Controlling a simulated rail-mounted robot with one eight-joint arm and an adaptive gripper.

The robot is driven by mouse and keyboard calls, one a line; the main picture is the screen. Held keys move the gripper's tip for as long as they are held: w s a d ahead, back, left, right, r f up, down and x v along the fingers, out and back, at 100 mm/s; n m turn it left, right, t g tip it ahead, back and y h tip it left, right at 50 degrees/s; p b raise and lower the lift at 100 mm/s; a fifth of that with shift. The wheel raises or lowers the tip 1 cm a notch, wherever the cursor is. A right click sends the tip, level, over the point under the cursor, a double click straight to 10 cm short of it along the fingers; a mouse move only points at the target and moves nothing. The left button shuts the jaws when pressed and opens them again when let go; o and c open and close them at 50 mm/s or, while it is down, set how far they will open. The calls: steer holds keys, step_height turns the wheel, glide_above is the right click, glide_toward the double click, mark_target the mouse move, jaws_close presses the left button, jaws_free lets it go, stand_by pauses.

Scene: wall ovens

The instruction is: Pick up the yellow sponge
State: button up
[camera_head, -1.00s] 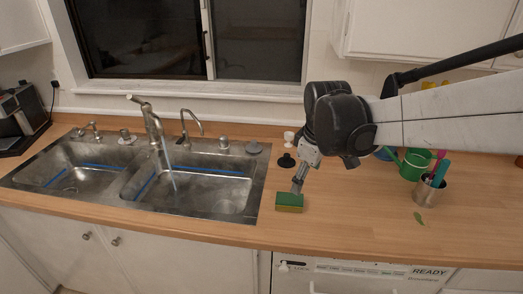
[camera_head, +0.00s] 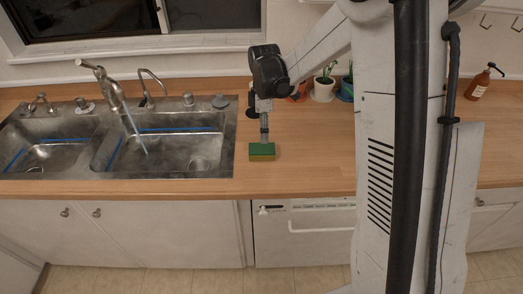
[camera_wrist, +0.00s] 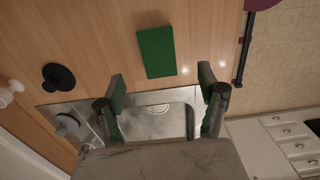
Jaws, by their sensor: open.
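The sponge (camera_head: 262,153) lies on the wooden counter to the right of the sink, with a green top and a yellow lower layer. In the wrist view only its green top (camera_wrist: 156,52) shows, just beyond the fingertips and between their lines. My gripper (camera_wrist: 162,80) is open, with one finger on each side and nothing between them. In the head view my gripper (camera_head: 264,137) points down just behind and above the sponge. Whether a finger touches it cannot be told there.
The double sink (camera_head: 165,150) with its running faucet (camera_head: 108,85) is to the left. A black stopper (camera_wrist: 58,77) lies near the sink. Potted plants (camera_head: 323,88) and a soap bottle (camera_head: 480,82) stand farther right. The counter around the sponge is mostly clear.

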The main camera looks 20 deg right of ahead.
mark_target(262, 148)
step_height(262, 148, down, 6)
steer(key=shift+r+p, duration=0.1)
steer(key=shift+p, duration=0.2)
steer(key=shift+w+a+f+p, duration=0.15)
steer(key=shift+f+p, duration=0.2)
steer(key=shift+f, duration=0.65)
steer(key=shift+w+a+f+p, duration=0.15)
steer(key=shift+f+p, duration=0.15)
steer(key=shift+f, duration=0.65)
steer(key=shift+d+f, duration=0.1)
steer(key=shift+f, duration=0.6)
steer(key=c, duration=1.1)
steer(key=shift+r, duration=0.1)
